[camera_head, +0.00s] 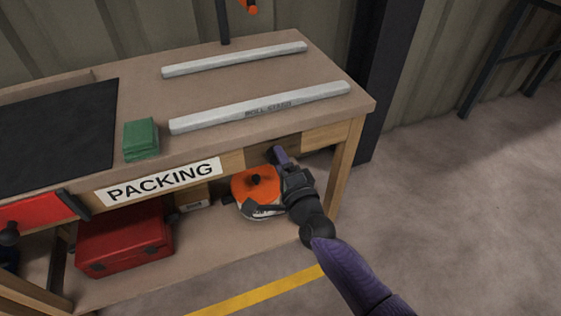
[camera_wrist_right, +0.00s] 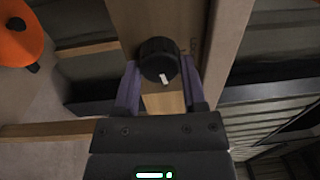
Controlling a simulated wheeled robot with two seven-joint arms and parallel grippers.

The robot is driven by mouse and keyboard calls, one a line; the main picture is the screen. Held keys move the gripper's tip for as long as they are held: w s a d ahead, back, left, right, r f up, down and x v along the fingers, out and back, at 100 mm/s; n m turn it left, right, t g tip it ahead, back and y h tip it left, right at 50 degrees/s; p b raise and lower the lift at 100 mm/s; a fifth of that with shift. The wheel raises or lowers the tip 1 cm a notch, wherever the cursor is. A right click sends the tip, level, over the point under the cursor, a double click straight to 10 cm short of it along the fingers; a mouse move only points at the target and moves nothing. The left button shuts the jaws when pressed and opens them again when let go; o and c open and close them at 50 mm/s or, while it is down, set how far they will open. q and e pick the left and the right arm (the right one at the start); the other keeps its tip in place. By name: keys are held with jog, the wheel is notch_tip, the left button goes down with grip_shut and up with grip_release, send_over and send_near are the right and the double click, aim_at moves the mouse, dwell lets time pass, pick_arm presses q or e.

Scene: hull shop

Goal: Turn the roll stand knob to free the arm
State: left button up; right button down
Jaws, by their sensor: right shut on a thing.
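The knob (camera_wrist_right: 158,56) is black and round with a white mark pointing down in the right wrist view, on a wooden panel at the bench's front. My right gripper (camera_head: 279,157) reaches the bench front under the right end of the tabletop. In the right wrist view its purple fingers (camera_wrist_right: 160,82) stand on both sides of the knob and are shut on it. The knob is hidden in the head view. Two pale bars lie on the bench; the front bar (camera_head: 260,107) is lettered, seemingly "ROLL STAND".
The bench (camera_head: 215,85) also holds a green stack (camera_head: 141,139) and a black mat (camera_head: 55,125). A dark post (camera_head: 222,22) stands at the back. Floor at right is clear.

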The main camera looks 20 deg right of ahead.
pick_arm(q)
jog(key=shift+s, duration=0.55)
pick_arm(e)
jog(key=shift+f+m, duration=0.15)
jog(key=shift+m, duration=1.05)
pick_arm(q)
jog(key=shift+f, duration=0.1)
jog(key=shift+w, duration=0.2)
pick_arm(e)
jog(key=shift+c, duration=1)
grip_release()
pick_arm(q)
jog(key=shift+w+f, duration=0.1)
jog(key=shift+w, duration=0.1)
pick_arm(e)
jog(key=shift+o, duration=0.3)
